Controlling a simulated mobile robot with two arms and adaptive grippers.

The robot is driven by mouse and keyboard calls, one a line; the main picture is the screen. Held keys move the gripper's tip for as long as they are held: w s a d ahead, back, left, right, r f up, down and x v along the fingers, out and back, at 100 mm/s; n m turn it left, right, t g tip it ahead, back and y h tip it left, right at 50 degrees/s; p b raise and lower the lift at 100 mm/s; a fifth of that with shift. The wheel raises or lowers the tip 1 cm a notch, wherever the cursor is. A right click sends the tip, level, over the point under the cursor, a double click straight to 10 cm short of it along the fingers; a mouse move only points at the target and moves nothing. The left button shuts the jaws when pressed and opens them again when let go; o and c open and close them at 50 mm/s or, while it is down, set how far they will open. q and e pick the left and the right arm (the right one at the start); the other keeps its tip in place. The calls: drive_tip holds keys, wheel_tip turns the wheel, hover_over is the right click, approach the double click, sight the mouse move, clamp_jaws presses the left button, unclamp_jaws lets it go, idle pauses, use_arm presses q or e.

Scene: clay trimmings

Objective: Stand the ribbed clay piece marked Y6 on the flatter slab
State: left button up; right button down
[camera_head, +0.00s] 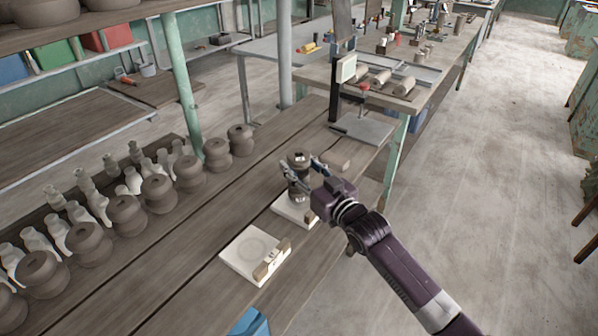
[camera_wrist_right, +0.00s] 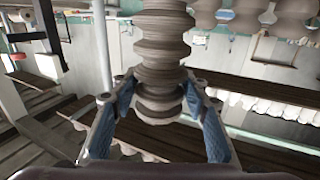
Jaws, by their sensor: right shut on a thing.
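A grey-brown ribbed clay piece (camera_head: 299,183) stands roughly upright between the fingers of my right gripper (camera_head: 305,172). A small dark-and-pale mark shows at its top, too small to read. In the right wrist view the ribbed piece (camera_wrist_right: 162,45) is held between the blue finger pads of the gripper (camera_wrist_right: 160,95). The piece is over or on a pale slab (camera_head: 290,211); I cannot tell whether they touch. A second pale slab (camera_head: 237,258) lies nearer, with a faint round ring on it. Which slab is flatter is not clear. My left gripper is not in view.
A row of clay pots (camera_head: 125,215) and pale figures lines the left. A post with a grey base plate (camera_head: 364,129) stands behind. Bare bench lies left of the slabs.

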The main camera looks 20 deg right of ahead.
drive_tip(key=shift+f, duration=0.9)
drive_tip(key=c, duration=1.1)
unclamp_jaws()
drive_tip(key=shift+f, duration=0.25)
drive_tip(key=shift+c, duration=0.2)
drive_tip(key=shift+s, duration=0.15)
drive_tip(key=b+v, duration=0.1)
drive_tip(key=v, duration=1)
drive_tip(key=shift+s+r, duration=0.2)
drive_tip(key=shift+s, duration=0.15)
drive_tip(key=shift+f, duration=0.15)
